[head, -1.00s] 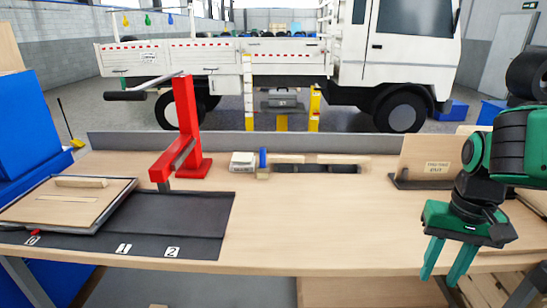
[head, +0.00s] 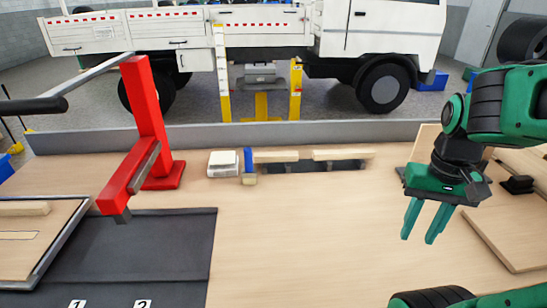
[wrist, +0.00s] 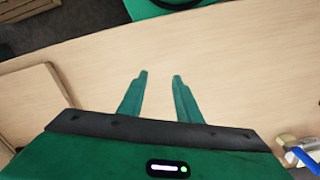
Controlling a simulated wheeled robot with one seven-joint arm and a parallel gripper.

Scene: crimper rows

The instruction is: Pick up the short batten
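Two pale wooden battens lie end to end along a dark holder (head: 315,167) at the back of the bench. The left batten (head: 276,156) looks shorter than the right batten (head: 343,154). Another pale wooden strip (head: 24,208) rests on a framed board at the far left. My gripper (head: 418,240) is open and empty, fingers pointing down, well to the right and in front of the battens. In the wrist view, the gripper fingers (wrist: 160,74) are apart with only bare bench between them.
A red press (head: 150,120) with a long lever stands at the left. A white box (head: 223,163) and a blue-handled tool (head: 249,160) sit left of the battens. A dark numbered mat (head: 160,250) covers the front left. The bench middle (head: 300,230) is clear.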

